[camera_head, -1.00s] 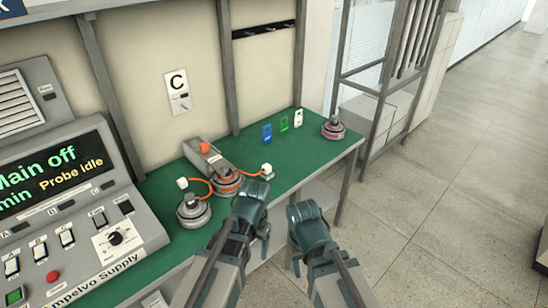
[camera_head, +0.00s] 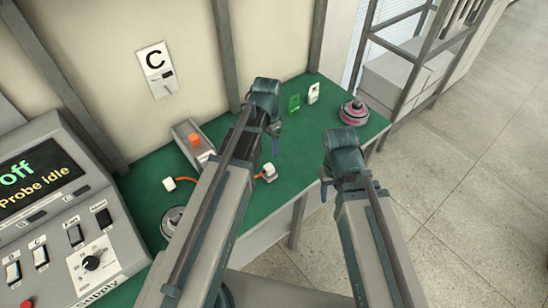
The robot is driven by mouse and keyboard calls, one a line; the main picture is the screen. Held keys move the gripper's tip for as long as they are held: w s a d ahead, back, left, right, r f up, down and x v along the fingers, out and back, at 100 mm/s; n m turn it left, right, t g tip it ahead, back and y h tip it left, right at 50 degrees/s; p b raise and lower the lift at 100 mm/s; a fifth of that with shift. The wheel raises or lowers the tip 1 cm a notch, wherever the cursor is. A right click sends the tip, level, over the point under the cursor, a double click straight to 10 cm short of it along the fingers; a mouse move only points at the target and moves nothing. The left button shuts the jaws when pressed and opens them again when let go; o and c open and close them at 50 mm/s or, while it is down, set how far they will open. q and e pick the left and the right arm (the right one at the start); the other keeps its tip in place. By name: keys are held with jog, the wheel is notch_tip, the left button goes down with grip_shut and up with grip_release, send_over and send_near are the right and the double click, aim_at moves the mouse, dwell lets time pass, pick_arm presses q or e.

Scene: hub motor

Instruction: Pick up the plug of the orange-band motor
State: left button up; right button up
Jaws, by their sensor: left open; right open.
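A white plug (camera_head: 269,171) with a short orange lead lies on the green bench, just right of my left forearm. Another white block (camera_head: 169,184) with an orange lead is left of that arm. The orange-band motor is hidden behind my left arm, so I cannot trace which lead joins it. My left gripper (camera_head: 275,128) is open above the bench, beyond the plug and apart from it. My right gripper (camera_head: 325,182) is open and empty, right of the plug near the bench's front edge.
A pink-band motor (camera_head: 353,112) stands at the bench's right end. Green (camera_head: 294,103) and white (camera_head: 313,93) tags stand near the back. A grey box with an orange knob (camera_head: 194,140) and a partly hidden grey motor (camera_head: 172,222) are left. The supply console (camera_head: 75,215) fills the left.

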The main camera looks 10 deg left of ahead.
pick_arm(q)
jog(key=b, duration=0.9)
send_over(269, 167)
jog(key=f, duration=0.8)
jog(key=shift+s+f, duration=0.2)
jog(key=shift+f, duration=0.05)
jog(key=f+b, duration=0.5)
jog(key=shift+w+f, duration=0.2)
jog(key=shift+w, duration=0.05)
jog(key=shift+r, duration=0.1)
grip_shut()
